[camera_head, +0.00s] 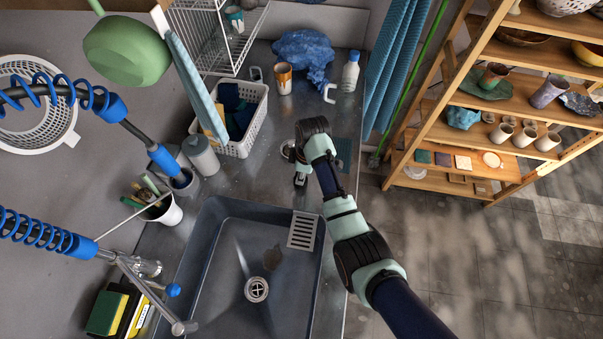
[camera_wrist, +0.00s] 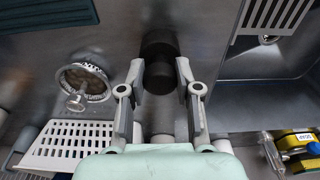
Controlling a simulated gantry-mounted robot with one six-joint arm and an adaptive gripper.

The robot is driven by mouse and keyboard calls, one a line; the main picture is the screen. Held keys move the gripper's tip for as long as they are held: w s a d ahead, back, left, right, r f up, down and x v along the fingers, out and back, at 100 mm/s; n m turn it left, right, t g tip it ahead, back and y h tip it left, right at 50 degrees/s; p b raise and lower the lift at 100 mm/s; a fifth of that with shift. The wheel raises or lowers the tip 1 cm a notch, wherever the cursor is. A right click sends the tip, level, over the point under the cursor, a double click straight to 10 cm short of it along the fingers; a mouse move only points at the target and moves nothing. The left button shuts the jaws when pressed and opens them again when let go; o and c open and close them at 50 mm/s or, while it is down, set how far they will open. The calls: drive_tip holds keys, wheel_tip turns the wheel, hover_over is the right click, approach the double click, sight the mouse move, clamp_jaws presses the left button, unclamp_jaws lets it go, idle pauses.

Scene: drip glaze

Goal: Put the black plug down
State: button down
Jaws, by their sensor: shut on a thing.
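My gripper (camera_head: 300,181) is low over the metal counter, just behind the grey sink (camera_head: 213,225), in the head view. In the wrist view its two fingers (camera_wrist: 160,82) are closed around the black plug (camera_wrist: 159,62), a dark round piece between the fingertips. The plug appears close to the counter surface, but I cannot tell whether it touches it. In the head view I cannot make out the plug beneath my gripper. The sink's drain (camera_head: 257,289) shows uncovered in the basin.
A round metal strainer (camera_wrist: 83,82) and a dark teal pad (camera_wrist: 45,12) lie beside my gripper. A slotted plate (camera_head: 302,230) sits at the sink's edge. A white basket (camera_head: 240,145), bottle (camera_head: 350,72) and canister (camera_head: 201,156) stand on the counter.

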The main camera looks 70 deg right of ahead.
sight(306, 180)
drive_tip(key=shift+f, duration=0.1)
drive_tip(key=c, duration=0.8)
unclamp_jaws()
wheel_tip(306, 180, up, 12)
drive_tip(key=s+p, duration=0.1)
drive_tip(key=p, duration=0.1)
drive_tip(key=shift+s+d, duration=0.15)
drive_tip(key=shift+s, duration=0.05)
